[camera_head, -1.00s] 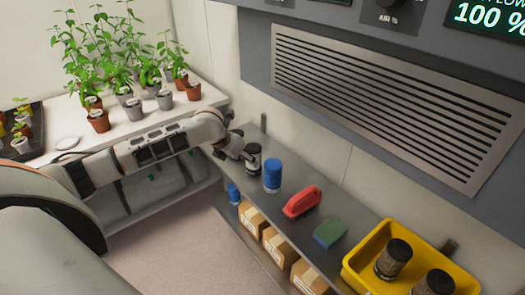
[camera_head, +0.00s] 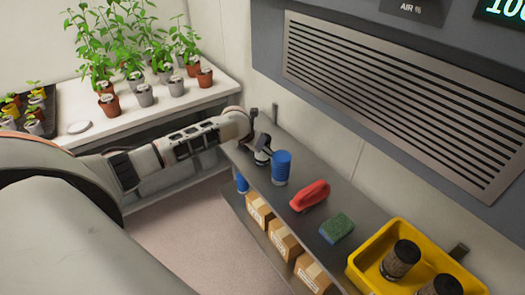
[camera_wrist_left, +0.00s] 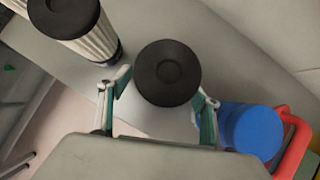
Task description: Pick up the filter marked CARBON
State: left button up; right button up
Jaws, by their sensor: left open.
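A round black-capped cylinder (camera_wrist_left: 167,73) stands between the open fingers of my left gripper (camera_wrist_left: 161,90) in the left wrist view, seen from above. The fingers are beside it, not visibly closed on it. In the head view my left gripper (camera_head: 261,143) is at the far end of the metal shelf, over a mostly hidden cylinder (camera_head: 262,158). A white pleated filter with a black cap (camera_wrist_left: 92,37) stands at the upper left of the wrist view. No CARBON marking is readable. My right gripper is not in view.
A blue canister (camera_head: 281,168) stands close beside the gripper. Along the shelf (camera_head: 262,182) follow a red object (camera_head: 310,196), a green sponge (camera_head: 336,228) and a yellow bin (camera_head: 375,240) holding dark mesh cylinders. Cardboard boxes (camera_head: 283,240) sit below. Potted plants (camera_head: 145,94) stand on the white bench.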

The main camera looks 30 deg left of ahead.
pick_arm(q)
jog(key=c, duration=1.3)
jog(key=shift+r, duration=0.15)
